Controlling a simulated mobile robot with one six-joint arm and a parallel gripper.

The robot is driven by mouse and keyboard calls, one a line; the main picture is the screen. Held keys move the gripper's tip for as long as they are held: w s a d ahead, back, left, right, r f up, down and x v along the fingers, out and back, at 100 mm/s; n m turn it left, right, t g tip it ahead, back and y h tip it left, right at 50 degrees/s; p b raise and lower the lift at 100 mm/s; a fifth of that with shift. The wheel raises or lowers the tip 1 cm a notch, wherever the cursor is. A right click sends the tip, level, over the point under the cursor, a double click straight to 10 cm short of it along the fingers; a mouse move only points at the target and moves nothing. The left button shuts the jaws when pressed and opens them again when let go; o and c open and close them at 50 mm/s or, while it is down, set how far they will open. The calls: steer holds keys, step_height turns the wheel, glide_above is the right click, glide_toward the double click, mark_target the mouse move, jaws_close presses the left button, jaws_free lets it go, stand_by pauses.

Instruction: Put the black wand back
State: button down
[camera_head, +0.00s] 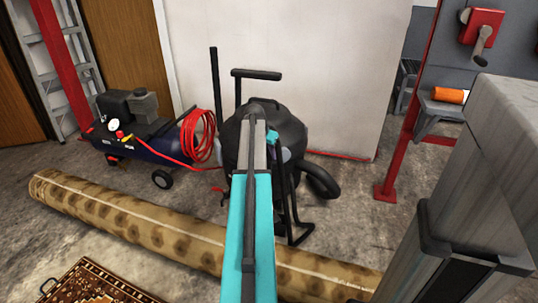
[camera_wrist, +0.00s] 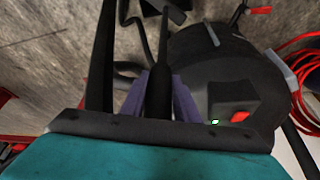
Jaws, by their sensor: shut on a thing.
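The black wand (camera_wrist: 158,92) stands between the two purple fingers of my gripper (camera_wrist: 160,96) in the wrist view. My gripper is shut on it. Its thin far part runs toward the top edge of that view. The black vacuum drum (camera_wrist: 205,65) is close beside the wand. In the head view the drum (camera_head: 292,130) stands behind my teal and grey arm. My arm hides part of the drum, and my fingertips cannot be made out there. Thin black parts (camera_head: 294,205) show at the drum's right side, down to the floor; whether they are the held wand is unclear.
A black upright tube (camera_head: 215,85) and a handle (camera_head: 256,74) rise by the drum. A compressor (camera_head: 135,125) with a coiled red hose (camera_head: 199,137) stands left. A rolled rug (camera_head: 130,215) lies in front. A red post (camera_head: 410,130) stands right. Some floor between drum and post is clear.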

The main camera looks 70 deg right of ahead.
steer(key=shift+f, duration=0.55)
stand_by(0.4)
steer(key=c, duration=1.4)
jaws_free()
steer(key=shift+r, duration=0.15)
steer(key=shift+r, duration=0.45)
steer(key=p+v, duration=0.3)
steer(key=v, duration=0.9)
